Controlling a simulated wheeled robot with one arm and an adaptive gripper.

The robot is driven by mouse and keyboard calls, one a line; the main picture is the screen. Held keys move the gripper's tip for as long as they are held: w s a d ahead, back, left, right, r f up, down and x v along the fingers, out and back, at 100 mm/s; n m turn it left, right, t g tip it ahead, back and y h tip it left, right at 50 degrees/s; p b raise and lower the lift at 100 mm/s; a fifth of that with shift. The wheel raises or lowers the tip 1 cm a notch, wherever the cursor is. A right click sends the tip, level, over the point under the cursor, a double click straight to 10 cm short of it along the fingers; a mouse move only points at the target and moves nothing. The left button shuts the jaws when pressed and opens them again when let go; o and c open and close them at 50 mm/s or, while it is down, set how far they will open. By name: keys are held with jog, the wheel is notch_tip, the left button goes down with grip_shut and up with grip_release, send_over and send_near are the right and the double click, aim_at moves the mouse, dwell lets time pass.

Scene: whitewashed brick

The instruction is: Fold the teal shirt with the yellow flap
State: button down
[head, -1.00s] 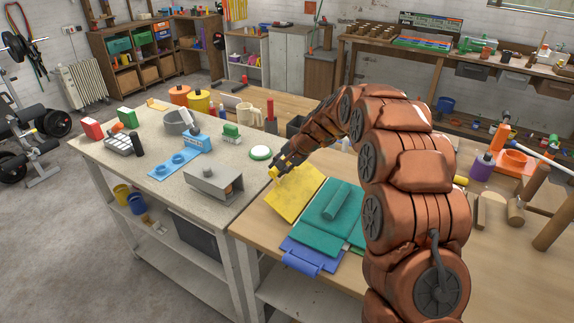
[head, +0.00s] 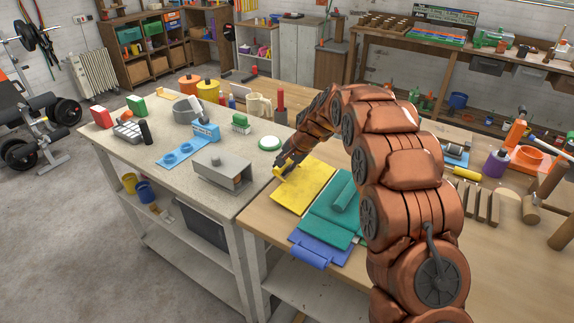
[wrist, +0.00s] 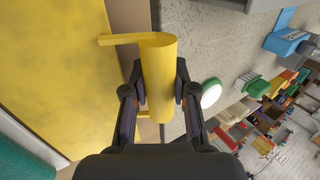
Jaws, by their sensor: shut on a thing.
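The folding piece lies on the wooden bench. Its yellow flap (head: 303,187) is spread out flat to the left. The teal shirt part (head: 327,220) is beside it on the right, with a teal roll-shaped grip (head: 346,190) on top. My gripper (head: 282,168) is at the yellow flap's outer far-left edge. In the wrist view my gripper (wrist: 160,85) has one finger on each side of the yellow roll-shaped grip (wrist: 158,65), shut on it. The yellow flap (wrist: 50,70) also fills the left of that view. My arm hides the teal part's right side.
A blue flap (head: 318,250) with its own roll is at the bench's front edge. A grey-topped table on the left holds a grey metal box (head: 222,172) and a round white-and-green disc (head: 270,143). Wooden blocks (head: 480,203) stand right of my arm.

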aim_at(299, 179)
jog(key=shift+a+f, duration=0.1)
jog(key=shift+f, duration=0.1)
dwell(0.3)
jog(key=c, duration=1.2)
grip_release()
jog(key=shift+r, duration=0.1)
jog(key=v, duration=1.2)
jog(key=shift+c, duration=0.5)
